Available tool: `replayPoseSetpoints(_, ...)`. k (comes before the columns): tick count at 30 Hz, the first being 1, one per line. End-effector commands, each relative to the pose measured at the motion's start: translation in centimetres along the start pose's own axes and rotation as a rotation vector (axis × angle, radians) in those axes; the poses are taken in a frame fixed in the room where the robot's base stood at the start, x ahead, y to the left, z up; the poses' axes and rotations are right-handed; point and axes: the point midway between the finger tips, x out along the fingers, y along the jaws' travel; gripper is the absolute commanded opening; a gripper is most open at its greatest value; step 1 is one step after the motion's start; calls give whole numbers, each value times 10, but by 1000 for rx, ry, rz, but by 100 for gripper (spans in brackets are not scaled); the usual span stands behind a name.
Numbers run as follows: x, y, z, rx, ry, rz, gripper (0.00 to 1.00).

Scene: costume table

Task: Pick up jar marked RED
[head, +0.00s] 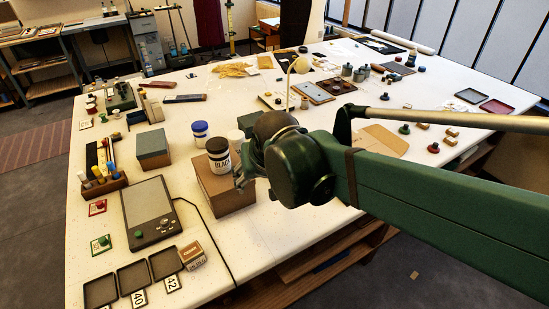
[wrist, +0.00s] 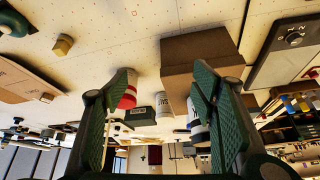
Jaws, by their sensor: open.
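In the wrist view, which looks upside down, a white jar with a red band (wrist: 127,92) stands near my left finger, partly hidden by it. Its lettering cannot be read, and no jar marked RED shows in the head view. My gripper (wrist: 160,90) is open, with nothing seen held between its fingers. In the head view my gripper (head: 246,170) is beside a jar marked BLACK (head: 219,160), which stands on a brown box (head: 226,198). The arm hides the table behind it.
A blue-lidded jar (head: 200,138) stands behind the BLACK jar. The brown box also shows close in the wrist view (wrist: 195,52). Left are a green-grey box (head: 153,148), a flat device (head: 148,205) and small trays (head: 133,277). A thin lamp (head: 289,85) rises behind the arm.

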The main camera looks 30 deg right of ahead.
Motion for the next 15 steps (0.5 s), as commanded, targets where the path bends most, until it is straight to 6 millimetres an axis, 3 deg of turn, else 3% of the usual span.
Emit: replayPoseSetpoints(15, 22, 26, -61, 184, -56, 98, 58)
